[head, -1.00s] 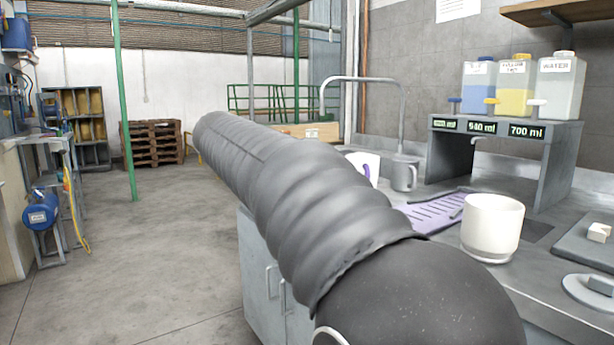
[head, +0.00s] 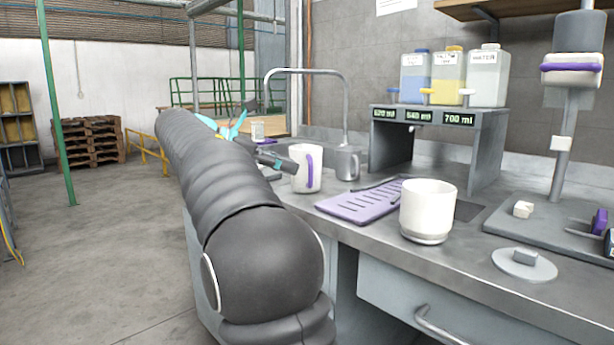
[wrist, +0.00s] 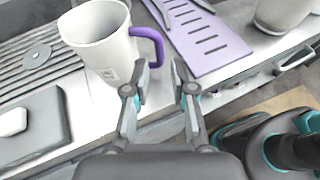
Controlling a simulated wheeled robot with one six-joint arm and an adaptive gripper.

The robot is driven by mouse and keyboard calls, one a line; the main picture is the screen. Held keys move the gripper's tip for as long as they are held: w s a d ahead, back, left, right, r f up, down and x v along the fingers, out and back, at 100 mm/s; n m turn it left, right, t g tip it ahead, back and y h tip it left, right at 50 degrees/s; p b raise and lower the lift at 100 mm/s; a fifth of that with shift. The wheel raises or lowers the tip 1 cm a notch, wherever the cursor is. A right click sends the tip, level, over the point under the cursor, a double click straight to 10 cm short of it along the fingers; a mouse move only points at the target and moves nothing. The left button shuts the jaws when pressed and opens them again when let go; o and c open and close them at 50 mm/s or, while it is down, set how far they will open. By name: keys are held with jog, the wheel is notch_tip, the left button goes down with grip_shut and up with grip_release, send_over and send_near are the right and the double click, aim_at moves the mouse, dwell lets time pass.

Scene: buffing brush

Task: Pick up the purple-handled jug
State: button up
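The white jug with a purple handle (head: 305,168) stands upright on the metal counter, left of the purple slotted mat. In the wrist view the jug (wrist: 101,42) is at the upper left, with its purple handle (wrist: 152,42) turned toward the fingers. My gripper (wrist: 160,70) is open, its two fingers apart with nothing between them. Its fingertips are close to the handle, on the near side; whether they touch it I cannot tell. In the head view my arm partly hides the gripper, whose finger shows just left of the jug.
A purple slotted mat (head: 360,203) and a white cup (head: 427,210) are to the right. A dispenser stand (head: 488,133) with bottles is behind. In the wrist view, a grey block (wrist: 38,128) lies at left.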

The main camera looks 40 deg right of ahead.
aim_at(311, 168)
jog(key=shift+b+x, duration=0.55)
jog(key=shift+x, duration=2.75)
jog(key=shift+w, duration=0.1)
grip_shut()
jog(key=shift+r, duration=0.1)
